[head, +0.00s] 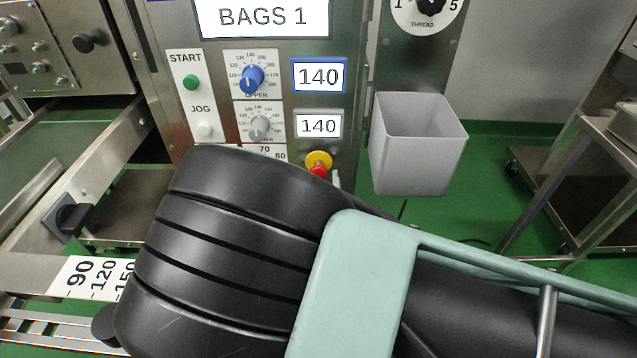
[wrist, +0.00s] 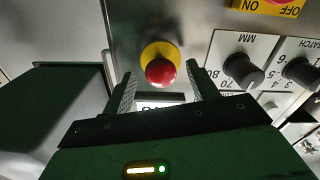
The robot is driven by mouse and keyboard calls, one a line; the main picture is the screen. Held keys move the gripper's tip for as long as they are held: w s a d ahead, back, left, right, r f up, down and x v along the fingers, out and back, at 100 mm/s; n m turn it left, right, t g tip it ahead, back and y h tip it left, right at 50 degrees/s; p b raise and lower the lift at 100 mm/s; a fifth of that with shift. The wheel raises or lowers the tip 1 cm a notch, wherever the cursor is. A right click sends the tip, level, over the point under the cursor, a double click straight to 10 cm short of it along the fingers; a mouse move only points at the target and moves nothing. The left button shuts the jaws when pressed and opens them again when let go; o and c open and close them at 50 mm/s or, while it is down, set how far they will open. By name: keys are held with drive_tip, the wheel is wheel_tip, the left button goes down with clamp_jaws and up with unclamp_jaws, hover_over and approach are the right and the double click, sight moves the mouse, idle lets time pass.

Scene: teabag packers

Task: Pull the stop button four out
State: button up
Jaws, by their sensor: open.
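A red stop button (head: 318,171) with a yellow collar sits low on the right of the BAGS 1 panel in the head view, partly hidden behind my arm. In the wrist view the red stop button (wrist: 160,72) on its yellow collar is at the upper middle. My gripper (wrist: 161,85) is open, with one finger on each side of the button's lower part in that view. I cannot tell whether the fingers touch it. Nothing is held. My gripper is hidden behind my arm in the head view.
A black knob marked MM (wrist: 241,69) is right of the button in the wrist view, with another knob (wrist: 299,72) beyond it. A grey open bin (head: 418,150) hangs right of the panel in the head view. Green START (head: 191,83) and white JOG (head: 205,131) buttons are at left.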

drive_tip(key=s+p, duration=0.3)
drive_tip(key=s, duration=1.4)
drive_tip(key=shift+s+a+p, duration=0.2)
drive_tip(key=shift+a+p, duration=0.1)
